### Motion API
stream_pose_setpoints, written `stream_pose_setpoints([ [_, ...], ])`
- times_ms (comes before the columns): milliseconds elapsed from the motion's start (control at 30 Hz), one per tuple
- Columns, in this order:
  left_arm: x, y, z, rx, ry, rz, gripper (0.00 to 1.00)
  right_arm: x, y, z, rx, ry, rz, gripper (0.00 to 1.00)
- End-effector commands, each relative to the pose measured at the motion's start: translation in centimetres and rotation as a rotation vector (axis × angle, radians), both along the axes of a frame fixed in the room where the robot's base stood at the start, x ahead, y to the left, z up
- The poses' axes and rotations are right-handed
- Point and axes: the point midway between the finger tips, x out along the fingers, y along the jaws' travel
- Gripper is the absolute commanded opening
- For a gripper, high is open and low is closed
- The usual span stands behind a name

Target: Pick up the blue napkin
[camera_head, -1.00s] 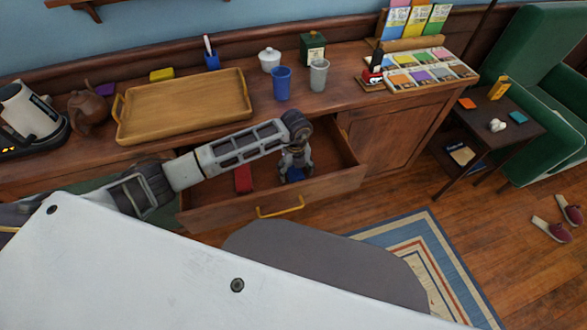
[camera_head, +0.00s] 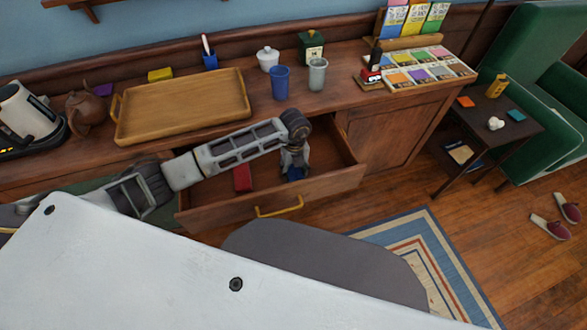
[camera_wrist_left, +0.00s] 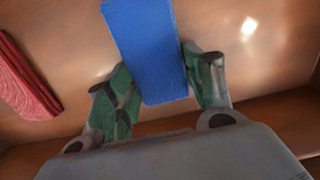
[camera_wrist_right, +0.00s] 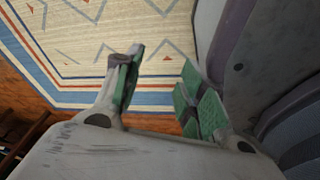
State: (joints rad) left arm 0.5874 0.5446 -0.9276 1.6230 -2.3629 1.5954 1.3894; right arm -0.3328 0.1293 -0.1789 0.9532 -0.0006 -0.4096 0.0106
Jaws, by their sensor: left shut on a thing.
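The blue napkin (camera_wrist_left: 148,50) lies in the open drawer (camera_head: 225,210) of the wooden sideboard, and a bit of it shows in the head view (camera_head: 294,174) under my gripper. My left gripper (camera_wrist_left: 160,85) points down into the drawer, with its two green-padded fingers closed on either side of the napkin's near end. My right gripper (camera_wrist_right: 155,72) shows only in its wrist view, with its fingers apart and nothing between them, over the rug.
A red folded cloth (camera_head: 243,177) lies in the drawer left of the napkin; it also shows in the left wrist view (camera_wrist_left: 25,80). On the sideboard top stand a wooden tray (camera_head: 185,108), a blue cup (camera_head: 280,83) and a grey cup (camera_head: 317,75).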

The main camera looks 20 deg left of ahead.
Motion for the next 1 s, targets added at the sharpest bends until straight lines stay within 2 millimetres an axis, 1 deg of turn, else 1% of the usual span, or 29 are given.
stream_pose_setpoints([
  [167, 0.1, 0.0, 0.8, 0.0, -0.001, 0.0, 0.37, 0.3, 0.1, 0.2, 0.001, -0.006, 0.0, 0.4],
  [267, 0.1, 0.0, 1.7, 0.0, -0.002, 0.0, 0.37, 0.3, 0.1, 0.3, 0.002, -0.008, 0.0, 0.4],
  [467, 0.1, 0.0, 4.4, 0.0, -0.004, 0.0, 0.37, -0.3, -0.2, 0.1, -0.001, -0.001, 0.001, 0.4],
  [600, 0.1, 0.0, 6.6, -0.001, -0.003, -0.001, 0.37, -0.8, -0.3, 0.0, -0.003, 0.006, 0.001, 0.4],
  [800, 0.1, 0.0, 9.0, -0.001, -0.003, 0.0, 0.37, -1.4, -0.6, -0.2, -0.007, 0.016, 0.001, 0.4],
  [1000, 0.0, 0.0, 9.9, 0.0, 0.0, 0.001, 0.37, -1.3, -0.7, -0.2, -0.007, 0.013, 0.002, 0.4],
])
